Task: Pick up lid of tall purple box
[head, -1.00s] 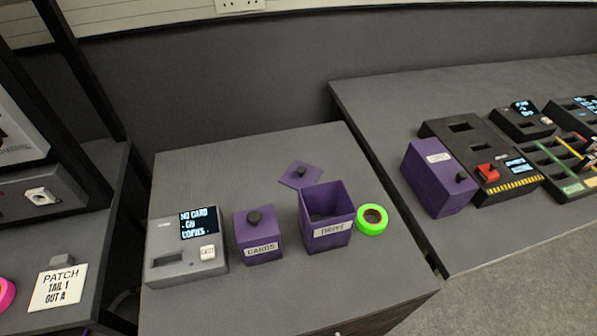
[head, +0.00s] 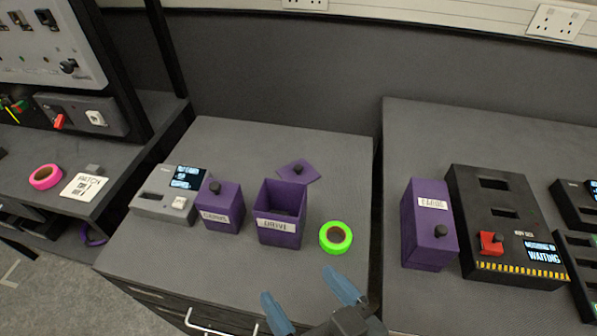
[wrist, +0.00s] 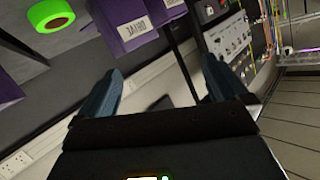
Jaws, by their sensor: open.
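An open purple box (head: 279,229) with a white label stands on the grey cabinet top. A flat purple lid (head: 308,176) with a dark knob lies behind it, partly hidden by the box's rear edge. A shorter purple box (head: 220,218) labelled CARDS, with a dark knob on top, stands just left of it. My gripper (head: 310,299) is open and empty at the cabinet's front edge, well in front of the open box and the lid. In the wrist view, my gripper (wrist: 160,68) has nothing between its fingers; a purple box (wrist: 128,22) shows beyond, and the lid cannot be made out.
A green tape roll (head: 336,237) lies right of the open box. A grey card device (head: 157,206) stands at the left. Another purple box (head: 420,222) and a black device (head: 487,218) stand on the right table, across a gap. A dark wall is behind.

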